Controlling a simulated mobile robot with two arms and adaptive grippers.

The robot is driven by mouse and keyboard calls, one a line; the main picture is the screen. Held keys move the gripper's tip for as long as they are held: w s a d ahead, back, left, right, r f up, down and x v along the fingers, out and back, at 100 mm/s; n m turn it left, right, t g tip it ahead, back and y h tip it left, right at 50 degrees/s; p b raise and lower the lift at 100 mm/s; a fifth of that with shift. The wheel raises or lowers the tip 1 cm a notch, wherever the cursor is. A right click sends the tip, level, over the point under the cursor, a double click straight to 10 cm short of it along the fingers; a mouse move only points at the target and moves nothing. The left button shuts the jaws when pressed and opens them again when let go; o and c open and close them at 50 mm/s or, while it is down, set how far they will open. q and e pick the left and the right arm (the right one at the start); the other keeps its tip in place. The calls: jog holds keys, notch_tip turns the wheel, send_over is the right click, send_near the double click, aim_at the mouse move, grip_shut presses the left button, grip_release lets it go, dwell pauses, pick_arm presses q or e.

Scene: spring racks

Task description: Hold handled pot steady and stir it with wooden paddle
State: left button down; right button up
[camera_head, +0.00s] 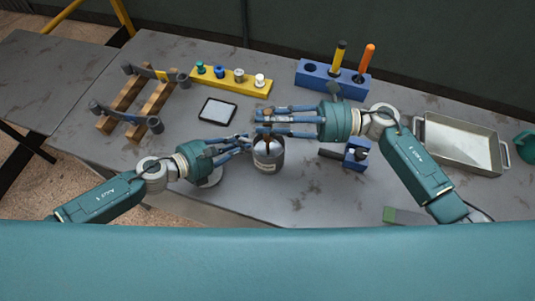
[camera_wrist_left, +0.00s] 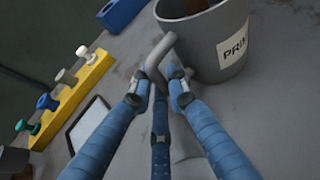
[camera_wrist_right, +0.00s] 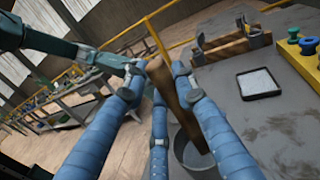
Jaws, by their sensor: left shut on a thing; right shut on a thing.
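A grey handled pot (camera_head: 268,158) with a pale label stands on the table in the middle of the head view. In the left wrist view the pot (camera_wrist_left: 228,45) shows its label and its side handle (camera_wrist_left: 160,55). My left gripper (camera_head: 246,141) is shut on that handle (camera_wrist_left: 158,82). My right gripper (camera_head: 260,123) is above the pot, shut on the wooden paddle (camera_wrist_right: 178,105). The paddle slants down, and its lower end is inside the pot (camera_wrist_right: 190,150) in the right wrist view. The paddle's tip is hidden.
A yellow rack (camera_head: 231,82) with several knobs and a dark-framed pad (camera_head: 217,111) lie behind the pot. A blue block (camera_head: 318,78) holds two tools. A metal tray (camera_head: 463,146) is at the right. Wooden racks (camera_head: 130,103) are at the left.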

jog(key=shift+d, duration=0.2)
jog(key=shift+r, duration=3.9)
jog(key=shift+r, duration=0.1)
notch_tip(320, 180, up, 6)
jog(key=shift+f, duration=0.1)
pick_arm(q)
jog(key=c, duration=1.6)
grip_release()
jog(key=shift+a, duration=0.1)
